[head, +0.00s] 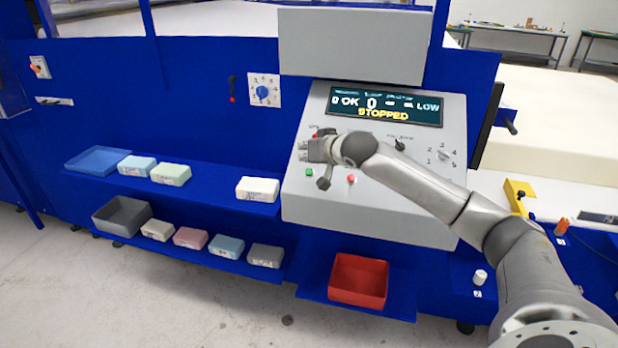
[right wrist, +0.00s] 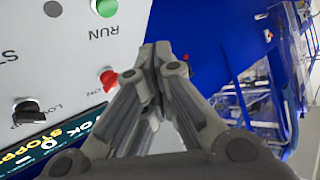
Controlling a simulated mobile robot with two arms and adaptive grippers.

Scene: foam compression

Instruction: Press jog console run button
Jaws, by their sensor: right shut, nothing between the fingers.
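The grey jog console (head: 400,205) has a screen (head: 385,104) that reads STOPPED in yellow. The green run button (head: 309,172) is on the lower left of its sloped face. In the right wrist view the green button (right wrist: 107,8) is at the top edge, beside the label RUN. My right gripper (head: 306,151) is over the console's left side, just above the green button in the head view. Its fingers (right wrist: 160,52) are shut and empty, apart from the green button in the wrist view. My left gripper is not in view.
A red button (head: 351,179) is right of the green one. A red knob (right wrist: 108,78) and a black knob (right wrist: 28,110) are near the fingers in the wrist view. A red bin (head: 358,281) is below the console. Several foam blocks (head: 258,189) lie on blue shelves at left.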

